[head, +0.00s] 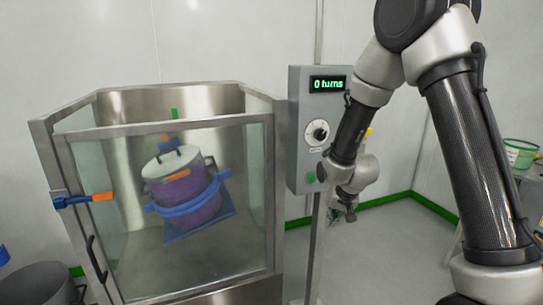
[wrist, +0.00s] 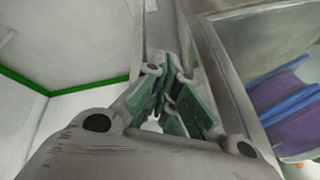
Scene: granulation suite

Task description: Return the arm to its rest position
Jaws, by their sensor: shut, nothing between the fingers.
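My arm reaches from the right side of the head view, bent at the elbow, with its lower part hanging down. My gripper (head: 342,213) is in front of the post under the control box, pointing down, clear of the box and the enclosure. In the wrist view the green-padded fingers of my gripper (wrist: 165,90) are together with nothing held between them. The control box (head: 308,130) has a display reading "0 turns", a dial and a green button low on its front. My forearm and wrist cover part of its right side.
A glass-fronted steel enclosure (head: 96,132) stands at the left with its door closed. Inside, a purple drum (head: 196,207) with a pale lid sits tilted in a blue cradle. A green-rimmed bucket (head: 520,153) is at the far right. Floor is open behind my gripper.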

